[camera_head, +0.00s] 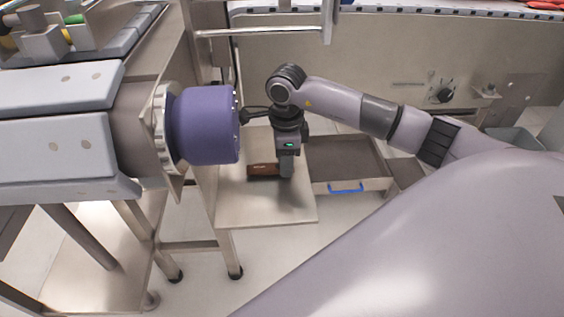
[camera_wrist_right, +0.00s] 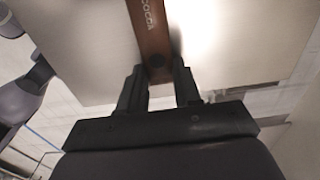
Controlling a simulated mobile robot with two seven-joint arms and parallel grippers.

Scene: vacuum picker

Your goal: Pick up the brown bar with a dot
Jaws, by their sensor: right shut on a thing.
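The brown bar (camera_head: 263,170) lies on a small metal table (camera_head: 268,208) in the head view. In the right wrist view the bar (camera_wrist_right: 149,35) shows light lettering that reads "COCOA" and a dark round dot near its close end. My right gripper (camera_wrist_right: 160,75) has one finger on each side of that end and is shut on the bar. In the head view my right gripper (camera_head: 286,170) points down at the bar's right end. I cannot tell whether the bar touches the table. My left gripper is not in view.
An open drawer (camera_head: 345,160) with a blue handle (camera_head: 345,188) is right of the small table. A large machine with a purple cylinder (camera_head: 207,125) stands close on the left. A conveyor (camera_head: 400,12) runs along the back.

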